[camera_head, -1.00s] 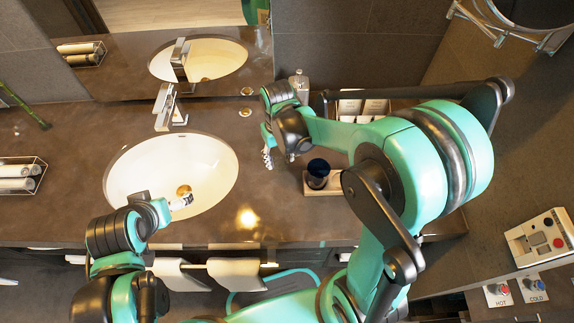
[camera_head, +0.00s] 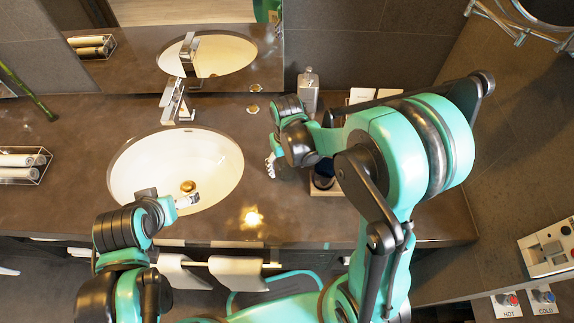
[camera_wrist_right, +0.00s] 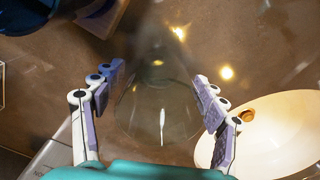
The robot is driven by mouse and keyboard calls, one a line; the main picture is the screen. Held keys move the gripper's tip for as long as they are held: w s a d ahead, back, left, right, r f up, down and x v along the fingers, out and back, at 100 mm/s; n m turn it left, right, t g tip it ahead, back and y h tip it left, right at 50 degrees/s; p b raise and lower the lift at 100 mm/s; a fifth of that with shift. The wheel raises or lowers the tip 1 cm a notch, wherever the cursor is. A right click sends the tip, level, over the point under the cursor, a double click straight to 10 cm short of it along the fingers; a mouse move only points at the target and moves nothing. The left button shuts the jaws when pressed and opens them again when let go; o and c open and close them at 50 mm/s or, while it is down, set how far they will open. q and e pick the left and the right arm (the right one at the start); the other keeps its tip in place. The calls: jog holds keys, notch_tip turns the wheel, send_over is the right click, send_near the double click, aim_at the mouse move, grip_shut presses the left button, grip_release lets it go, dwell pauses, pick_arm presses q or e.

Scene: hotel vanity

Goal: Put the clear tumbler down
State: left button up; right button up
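The clear tumbler (camera_wrist_right: 160,115) shows in the right wrist view as a faint transparent shape with bright glints, between the fingers of my right gripper (camera_wrist_right: 158,78). Its sides reach both finger pads, and the gripper looks shut on it. How far its base is from the counter I cannot tell. In the head view my right gripper (camera_head: 272,166) is over the brown counter (camera_head: 285,215), right of the sink; the tumbler cannot be made out there. My left gripper (camera_head: 187,202) is over the sink's front edge, its fingers too small to judge.
The white sink (camera_head: 140,170) lies left of my right gripper. A small tray (camera_head: 322,192) with a dark blue round item (camera_head: 322,172) is close on its right. A soap bottle (camera_head: 308,95) stands behind. A towel rack (camera_head: 22,174) is far left. Front counter space is clear.

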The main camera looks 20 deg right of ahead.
jog(key=shift+r, duration=0.1)
jog(key=shift+r, duration=0.25)
notch_tip(320, 180, up, 12)
jog(key=f+p, duration=0.1)
jog(key=p, duration=0.3)
jog(key=s+d+r+m+t, duration=0.1)
jog(key=s+d+r+t, duration=0.3)
jog(key=s, duration=0.6)
notch_tip(320, 180, up, 2)
jog(key=t, duration=0.3)
jog(key=shift+s+d+r, duration=0.15)
jog(key=shift+d, duration=0.05)
